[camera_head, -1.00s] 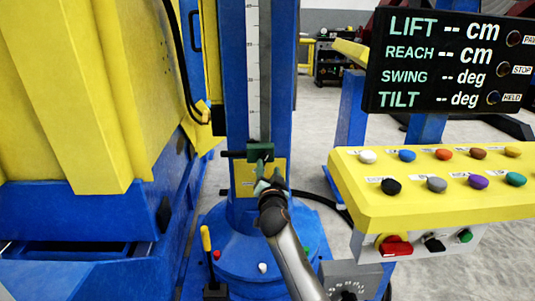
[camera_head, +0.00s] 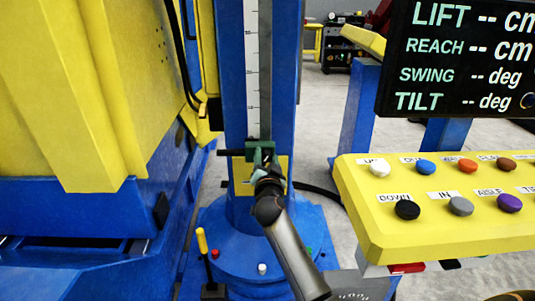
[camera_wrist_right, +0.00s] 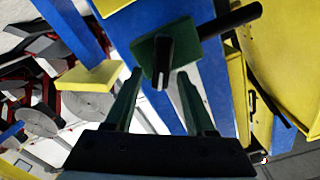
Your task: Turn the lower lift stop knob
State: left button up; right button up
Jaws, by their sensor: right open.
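The lower lift stop is a dark green block (camera_head: 259,146) on the blue column, at the foot of the white scale. A black bar runs sideways from it. In the right wrist view its black knob (camera_wrist_right: 162,61) sticks out toward me from the green block (camera_wrist_right: 185,46). My right gripper (camera_head: 266,172) is just below and in front of the stop and partly hides it. In the wrist view its two green fingers (camera_wrist_right: 160,84) are apart, with the knob between and just beyond their tips and nothing gripped. My left gripper is not in view.
A yellow button panel (camera_head: 450,230) stands at the right, under a black display (camera_head: 460,60). A large yellow and blue machine body (camera_head: 75,100) fills the left. A yellow-topped lever (camera_head: 203,245) rises at the column's round blue base (camera_head: 240,250).

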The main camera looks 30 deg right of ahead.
jog(key=shift+w+d, duration=0.1)
jog(key=shift+w, duration=0.05)
grip_shut()
dwell(0.5)
